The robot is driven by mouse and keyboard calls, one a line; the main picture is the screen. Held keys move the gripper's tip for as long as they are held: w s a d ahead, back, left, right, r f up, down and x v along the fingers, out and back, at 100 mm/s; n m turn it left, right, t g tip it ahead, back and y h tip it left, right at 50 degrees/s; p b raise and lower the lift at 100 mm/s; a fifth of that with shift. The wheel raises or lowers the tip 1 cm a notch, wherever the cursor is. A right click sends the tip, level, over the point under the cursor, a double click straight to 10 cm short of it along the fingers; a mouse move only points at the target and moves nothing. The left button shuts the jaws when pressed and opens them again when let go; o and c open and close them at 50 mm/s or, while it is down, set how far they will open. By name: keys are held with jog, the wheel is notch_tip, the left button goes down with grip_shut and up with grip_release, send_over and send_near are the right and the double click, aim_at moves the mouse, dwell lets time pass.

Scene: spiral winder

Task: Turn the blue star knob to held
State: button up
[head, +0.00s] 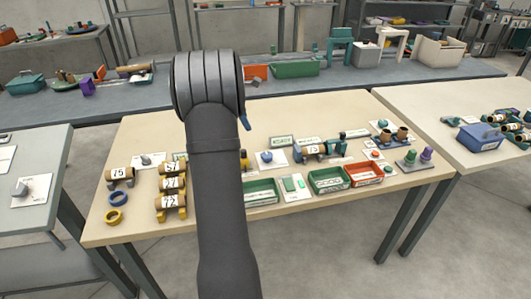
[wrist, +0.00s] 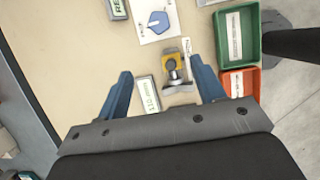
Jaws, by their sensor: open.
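The blue star knob (wrist: 158,22) sits on a white plate (wrist: 147,35) at the top of the wrist view. Its pointer direction and the plate's small lettering are too small to read surely. In the head view the knob (head: 266,156) is on its plate right of my arm. My gripper (wrist: 164,80) is open and empty, its two blue fingers apart. The knob lies beyond the fingertips and is not between them. In the head view my arm hides most of the gripper; only a bit of blue finger shows beside it.
A yellow and grey fixture (wrist: 177,68) lies between the fingers in the wrist view, near a label block (wrist: 147,94). A green tray (wrist: 223,48) and an orange tray (wrist: 254,84) stand to the right. Numbered rolls (head: 120,175) are left of my arm.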

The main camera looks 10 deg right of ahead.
jog(key=d+f, duration=0.1)
send_near(267, 154)
jog(key=shift+g, duration=0.3)
jog(key=x, duration=0.8)
jog(key=shift+w+f, duration=0.15)
jog(key=shift+f, duration=0.1)
jog(key=c, duration=1)
jog(key=shift+o, duration=0.2)
